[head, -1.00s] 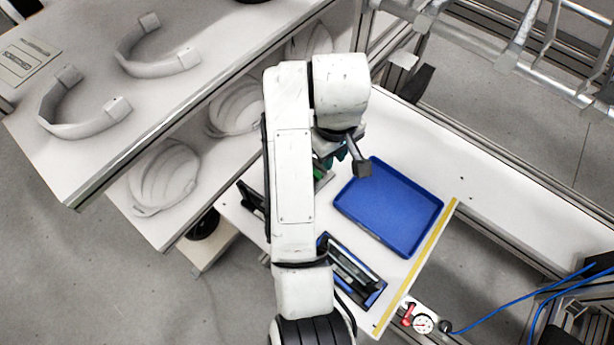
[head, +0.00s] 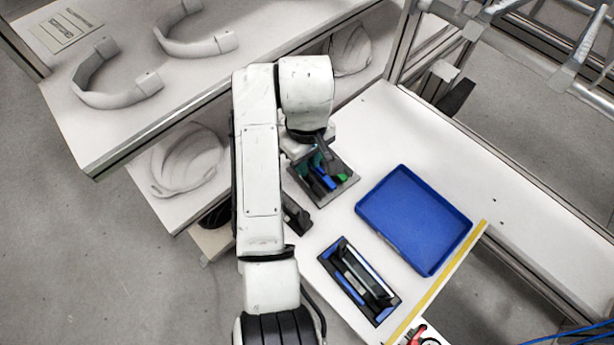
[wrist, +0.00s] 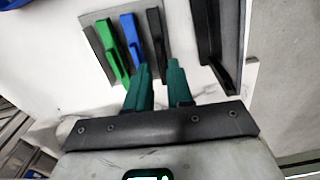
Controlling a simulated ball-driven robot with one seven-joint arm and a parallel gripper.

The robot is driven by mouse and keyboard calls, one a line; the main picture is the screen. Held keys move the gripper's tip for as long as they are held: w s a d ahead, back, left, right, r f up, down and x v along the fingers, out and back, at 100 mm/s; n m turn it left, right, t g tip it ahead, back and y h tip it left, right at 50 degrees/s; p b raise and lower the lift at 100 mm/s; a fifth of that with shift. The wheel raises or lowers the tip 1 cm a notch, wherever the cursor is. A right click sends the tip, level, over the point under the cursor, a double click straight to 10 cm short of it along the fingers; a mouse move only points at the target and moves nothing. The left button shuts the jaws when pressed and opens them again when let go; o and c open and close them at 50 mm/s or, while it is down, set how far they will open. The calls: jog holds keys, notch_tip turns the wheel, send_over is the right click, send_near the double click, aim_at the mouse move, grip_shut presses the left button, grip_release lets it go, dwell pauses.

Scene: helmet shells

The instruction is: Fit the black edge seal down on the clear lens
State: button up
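A grey rack (head: 340,192) holds upright green, blue and black strips. In the wrist view, the green strip (wrist: 108,48) and blue strip (wrist: 131,38) are left of the black strip (wrist: 156,36), which looks like the edge seal. My gripper (wrist: 160,66) has two teal fingers set apart, with the black strip lined up between them. I cannot tell how far it reaches between the fingers. In the head view, my wrist hides part of the rack. A dark fixture with blue edging (head: 340,287) lies nearer me; the clear lens may be there, but I cannot make it out for certain.
An empty blue tray (head: 415,222) lies right of the rack, near a yellow edge stripe (head: 440,285). A black holder (head: 296,216) stands between rack and fixture. Shelves at left bear white helmet shells (head: 188,160) and curved bands (head: 118,85). White bench is clear behind the tray.

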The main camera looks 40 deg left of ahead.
aim_at(307, 178)
jog(key=shift+s+d+f, duration=0.1)
jog(key=shift+f, duration=1.7)
grip_shut()
jog(key=shift+r, duration=0.1)
